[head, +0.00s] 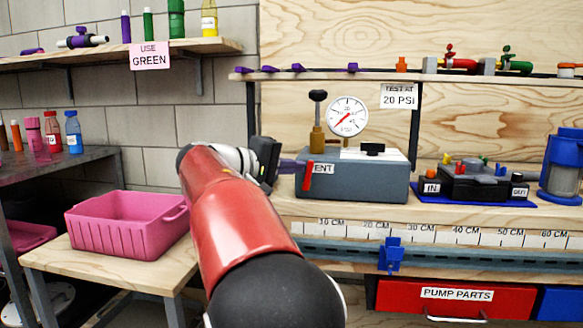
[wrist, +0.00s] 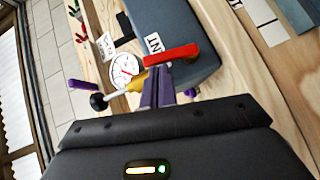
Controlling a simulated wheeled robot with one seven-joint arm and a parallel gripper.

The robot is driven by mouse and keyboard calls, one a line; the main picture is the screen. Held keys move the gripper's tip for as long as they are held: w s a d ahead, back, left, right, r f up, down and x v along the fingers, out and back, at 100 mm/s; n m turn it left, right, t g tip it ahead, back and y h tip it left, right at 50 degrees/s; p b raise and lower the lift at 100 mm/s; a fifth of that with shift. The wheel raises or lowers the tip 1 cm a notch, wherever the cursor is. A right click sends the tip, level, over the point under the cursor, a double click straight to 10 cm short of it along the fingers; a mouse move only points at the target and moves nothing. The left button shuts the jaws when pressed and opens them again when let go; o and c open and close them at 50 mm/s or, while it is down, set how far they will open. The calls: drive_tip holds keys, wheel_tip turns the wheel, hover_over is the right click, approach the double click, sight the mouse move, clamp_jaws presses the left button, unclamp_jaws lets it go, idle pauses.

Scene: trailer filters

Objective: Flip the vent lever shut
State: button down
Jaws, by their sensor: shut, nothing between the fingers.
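The red vent lever (head: 307,182) is on the front left of a grey-blue test box (head: 365,180). In the head view it stands nearly upright, slightly tilted, beside a partly hidden label ending in "ENT". My gripper (head: 291,167) has its purple fingers shut and empty, at the lever's left near its upper end. In the wrist view the fingers (wrist: 157,90) point at the red lever (wrist: 172,55). They are very close to it; I cannot tell whether they touch.
A round gauge (head: 347,117) and a black-knobbed brass pump handle (head: 318,125) stand at the box's top. A pump assembly (head: 470,183) sits on a blue mat to the right. A pink bin (head: 128,225) stands at the left. A ruler strip runs along the bench front.

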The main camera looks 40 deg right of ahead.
sight(312, 166)
drive_tip(key=shift+s, duration=0.1)
drive_tip(key=s+d+m+t+y, duration=0.1)
drive_tip(key=y, duration=0.1)
drive_tip(key=s+d+r+m+t+y+p, duration=0.1)
drive_tip(key=m+y, duration=0.1)
drive_tip(key=shift+s+d+f+m+t+y+p, duration=0.3)
drive_tip(key=shift+s+d+m+t+y+p, duration=0.15)
drive_tip(key=shift+s+m+t+y, duration=0.4)
drive_tip(key=shift+s+d+f+m+t+y, duration=0.25)
drive_tip(key=shift+m+t+y, duration=0.25)
drive_tip(key=shift+y, duration=0.15)
drive_tip(key=shift+s+d+f+m+t+y, duration=0.15)
drive_tip(key=shift+d+f+m+t+y, duration=0.1)
drive_tip(key=shift+m+t+y, duration=0.25)
drive_tip(key=shift+w, duration=0.1)
drive_tip(key=shift+r, duration=0.15)
drive_tip(key=shift+r+p, duration=0.75)
drive_tip(key=shift+p, duration=0.05)
